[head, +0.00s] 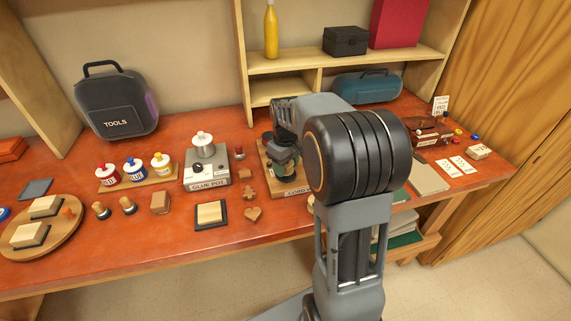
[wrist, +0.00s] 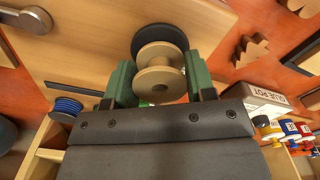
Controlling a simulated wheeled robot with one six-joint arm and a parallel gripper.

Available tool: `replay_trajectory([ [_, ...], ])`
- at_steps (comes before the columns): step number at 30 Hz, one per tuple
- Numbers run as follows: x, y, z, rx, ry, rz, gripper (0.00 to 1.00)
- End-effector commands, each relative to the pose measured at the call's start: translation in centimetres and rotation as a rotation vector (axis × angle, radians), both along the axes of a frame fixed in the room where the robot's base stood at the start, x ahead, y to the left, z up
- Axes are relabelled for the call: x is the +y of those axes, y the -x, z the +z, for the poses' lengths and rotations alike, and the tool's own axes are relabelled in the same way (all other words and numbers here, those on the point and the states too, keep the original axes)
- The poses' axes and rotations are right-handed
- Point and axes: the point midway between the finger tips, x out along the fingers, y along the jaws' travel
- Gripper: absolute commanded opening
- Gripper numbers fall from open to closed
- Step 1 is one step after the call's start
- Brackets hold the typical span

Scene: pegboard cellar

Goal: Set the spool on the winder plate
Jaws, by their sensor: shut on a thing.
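My gripper (wrist: 160,88) is shut on a pale wooden spool (wrist: 160,55), with a green finger on each side of it. A dark round disc (wrist: 160,37), which looks like the winder plate, shows just past the spool; I cannot tell whether they touch. In the head view my gripper (head: 284,155) is over the wooden board labelled "CORD" (head: 292,193), and my arm hides much of that board. The spool cannot be made out in the head view.
Left of the board stand the glue pot base (head: 207,178) and small wooden shapes (head: 252,214). A blue-wound spool (wrist: 67,107) lies at the left in the wrist view. A toolbox (head: 116,103) stands at the back left, a teal case (head: 367,87) at the back right.

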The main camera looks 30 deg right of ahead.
Motion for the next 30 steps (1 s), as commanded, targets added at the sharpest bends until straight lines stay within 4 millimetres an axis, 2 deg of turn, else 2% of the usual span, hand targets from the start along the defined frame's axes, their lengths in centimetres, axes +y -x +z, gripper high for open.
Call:
replay_trajectory([
  [30, 0.0, -0.01, -0.8, 0.0, 0.0, 0.0, 0.28],
])
